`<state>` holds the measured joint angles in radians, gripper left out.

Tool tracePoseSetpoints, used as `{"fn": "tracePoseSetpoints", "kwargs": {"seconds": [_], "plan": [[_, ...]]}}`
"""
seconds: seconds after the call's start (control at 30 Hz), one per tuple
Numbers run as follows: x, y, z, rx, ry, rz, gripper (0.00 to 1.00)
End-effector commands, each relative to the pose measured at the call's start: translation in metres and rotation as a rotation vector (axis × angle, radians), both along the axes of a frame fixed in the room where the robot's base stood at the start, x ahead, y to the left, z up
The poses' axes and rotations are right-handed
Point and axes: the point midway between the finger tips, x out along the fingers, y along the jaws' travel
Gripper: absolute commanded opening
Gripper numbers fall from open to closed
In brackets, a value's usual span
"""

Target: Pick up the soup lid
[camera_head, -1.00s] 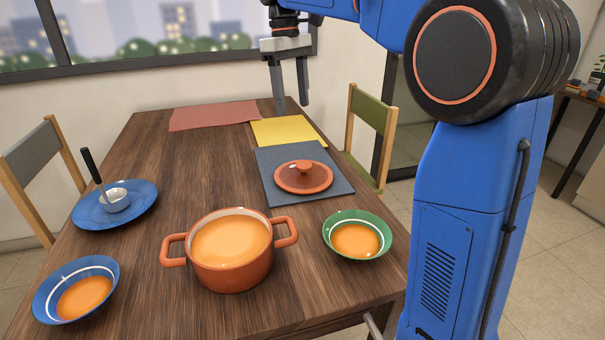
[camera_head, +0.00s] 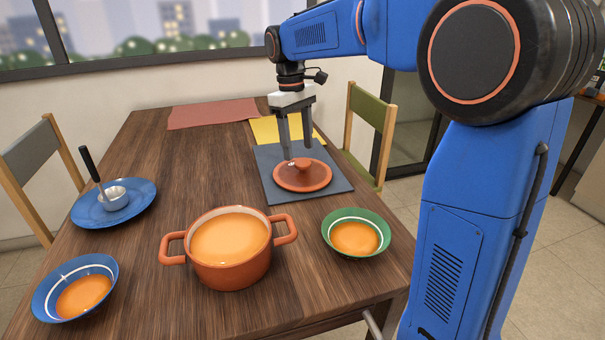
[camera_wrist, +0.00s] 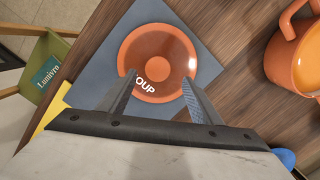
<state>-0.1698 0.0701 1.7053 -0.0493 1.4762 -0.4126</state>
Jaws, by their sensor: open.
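The soup lid (camera_head: 302,176) is a round orange-brown lid with a knob on top, lying flat on a dark grey mat (camera_head: 330,187) on the table. In the wrist view the lid (camera_wrist: 132,50) shows the letters "OUP" beside its round knob. My gripper (camera_head: 298,154) is open and points down above the lid, its fingers just behind the knob in the head view. In the wrist view the open fingers (camera_wrist: 160,90) reach over the lid's near part, with the knob ahead between their lines. Nothing is held.
An orange pot (camera_head: 232,272) of soup stands in front, left of a green bowl (camera_head: 378,240). A blue bowl (camera_head: 50,300) and a blue plate (camera_head: 90,212) with a ladle (camera_head: 113,197) are at left. Yellow (camera_head: 266,130) and red (camera_head: 205,113) mats lie behind. Chairs flank the table.

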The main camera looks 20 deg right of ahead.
Motion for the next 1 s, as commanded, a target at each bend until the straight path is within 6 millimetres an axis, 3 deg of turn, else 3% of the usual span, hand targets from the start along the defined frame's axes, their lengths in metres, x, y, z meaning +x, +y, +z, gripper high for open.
{"fn": "tracePoseSetpoints", "kwargs": {"seconds": [0.3, 0.6, 0.83, 1.0], "plan": [[-0.005, -0.009, -0.038, 0.0, 0.002, -0.001, 0.59], [-0.005, -0.01, -0.041, 0.0, 0.0, -0.001, 0.59], [-0.005, -0.009, -0.041, 0.0, 0.0, -0.001, 0.04], [-0.005, -0.009, -0.041, 0.0, 0.0, -0.001, 0.0]]}}
